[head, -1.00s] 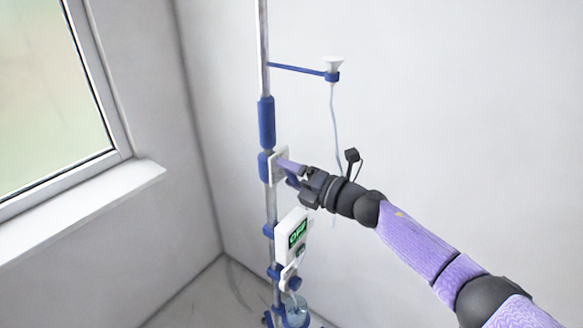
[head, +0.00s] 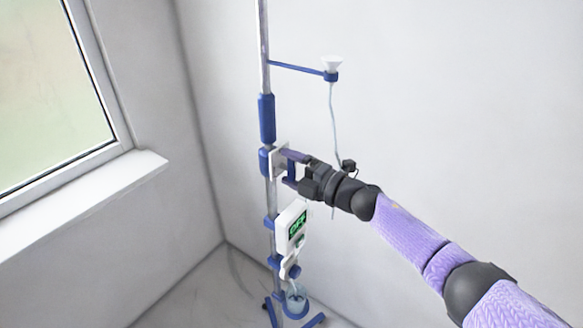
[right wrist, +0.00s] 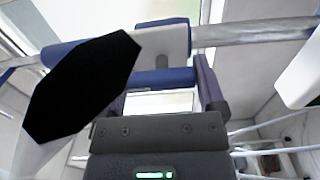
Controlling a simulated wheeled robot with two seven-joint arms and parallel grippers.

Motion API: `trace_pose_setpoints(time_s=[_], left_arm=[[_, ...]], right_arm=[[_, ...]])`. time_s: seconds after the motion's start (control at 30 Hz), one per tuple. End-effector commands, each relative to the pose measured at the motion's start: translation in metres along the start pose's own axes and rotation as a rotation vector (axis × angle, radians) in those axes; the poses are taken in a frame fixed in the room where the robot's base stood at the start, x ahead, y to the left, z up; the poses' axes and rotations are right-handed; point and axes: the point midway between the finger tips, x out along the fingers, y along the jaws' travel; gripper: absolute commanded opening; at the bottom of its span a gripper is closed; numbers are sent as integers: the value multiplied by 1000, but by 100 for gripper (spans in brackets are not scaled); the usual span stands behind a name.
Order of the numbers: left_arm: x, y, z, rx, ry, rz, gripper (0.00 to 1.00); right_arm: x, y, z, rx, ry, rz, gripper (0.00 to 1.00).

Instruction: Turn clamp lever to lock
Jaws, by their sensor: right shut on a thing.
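The clamp on the stand's pole has a white plate (head: 277,161) and a blue lever (head: 292,169) facing my right arm. My right gripper (head: 293,170) is at the clamp, one purple finger above the other, shut on the lever between them. In the right wrist view the blue lever (right wrist: 162,78) spans crosswise between the fingers, in front of the white plate (right wrist: 175,42). A black shape covers the left of that view and hides part of the left finger. My left gripper is not in view.
A white pump box (head: 290,229) with a green display hangs below the clamp. A blue side arm (head: 298,69) holds a white funnel (head: 332,65) with a thin tube above my arm. A window sill (head: 90,187) is at the left. The wall at the right is clear.

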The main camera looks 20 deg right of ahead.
Motion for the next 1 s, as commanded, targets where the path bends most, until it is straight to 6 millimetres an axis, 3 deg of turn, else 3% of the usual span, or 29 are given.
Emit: trace_pose_setpoints(time_s=[0.27,0.3,0.37,0.67,1.0], left_arm=[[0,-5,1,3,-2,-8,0],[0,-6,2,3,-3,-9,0],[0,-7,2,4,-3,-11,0],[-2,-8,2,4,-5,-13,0],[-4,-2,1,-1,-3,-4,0]], right_arm=[[0,0,0,4,-2,0,29],[0,0,0,4,-2,0,90],[0,0,0,4,-2,0,100],[-7,-1,1,2,-2,-2,100],[-78,-2,0,2,0,-5,100]])
